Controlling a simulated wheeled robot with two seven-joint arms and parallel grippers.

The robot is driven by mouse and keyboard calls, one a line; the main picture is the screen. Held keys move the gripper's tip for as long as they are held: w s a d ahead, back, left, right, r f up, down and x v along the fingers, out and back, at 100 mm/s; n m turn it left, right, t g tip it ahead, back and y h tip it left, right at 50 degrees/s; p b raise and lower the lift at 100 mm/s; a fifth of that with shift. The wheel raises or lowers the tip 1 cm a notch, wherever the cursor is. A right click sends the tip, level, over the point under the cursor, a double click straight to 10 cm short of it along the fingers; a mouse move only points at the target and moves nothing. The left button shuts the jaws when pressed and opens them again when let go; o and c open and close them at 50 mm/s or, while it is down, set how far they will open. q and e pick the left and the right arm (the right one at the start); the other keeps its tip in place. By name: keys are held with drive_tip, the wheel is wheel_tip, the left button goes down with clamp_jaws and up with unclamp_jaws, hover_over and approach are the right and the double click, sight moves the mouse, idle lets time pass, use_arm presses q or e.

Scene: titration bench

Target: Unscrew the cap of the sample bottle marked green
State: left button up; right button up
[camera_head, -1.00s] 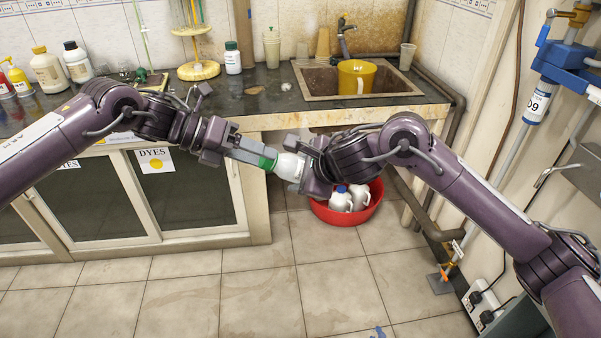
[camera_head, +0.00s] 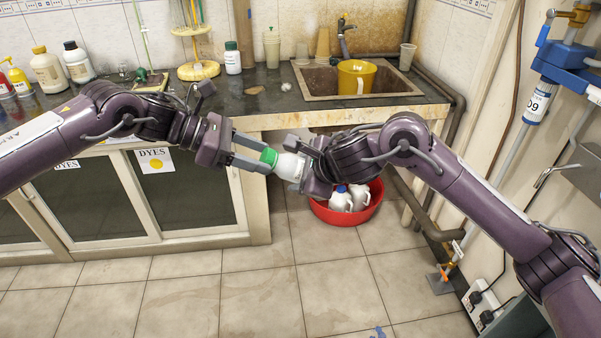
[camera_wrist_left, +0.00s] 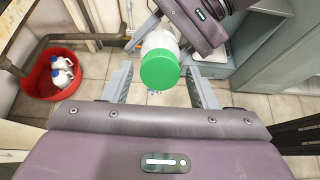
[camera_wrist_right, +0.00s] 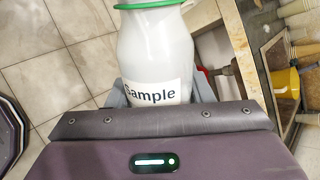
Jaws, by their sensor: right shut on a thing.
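The white sample bottle (camera_head: 289,166) with a green cap (camera_head: 268,156) is held in the air in front of the bench, lying roughly level. My right gripper (camera_head: 308,170) is shut on the bottle body, and the "Sample" label (camera_wrist_right: 150,92) shows between its fingers in the right wrist view. The cap sits on the bottle mouth and points at my left gripper (camera_head: 261,153). My left gripper is open. In the left wrist view the green cap (camera_wrist_left: 160,70) lies between its two fingers, with a gap on each side.
The bench (camera_head: 330,116) behind carries a sink with a yellow mug (camera_head: 354,76), a white bottle with a dark green cap (camera_head: 232,58) and several reagent bottles at the left. A red basin (camera_head: 366,214) stands on the floor below. The floor in front is clear.

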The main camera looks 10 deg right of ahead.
use_arm(q)
drive_tip(key=c, duration=0.9)
drive_tip(key=n, duration=0.9)
drive_tip(key=shift+n, duration=0.3)
drive_tip(key=n, duration=0.3)
drive_tip(key=shift+n, duration=0.3)
drive_tip(key=n, duration=0.4)
drive_tip(key=o, duration=0.9)
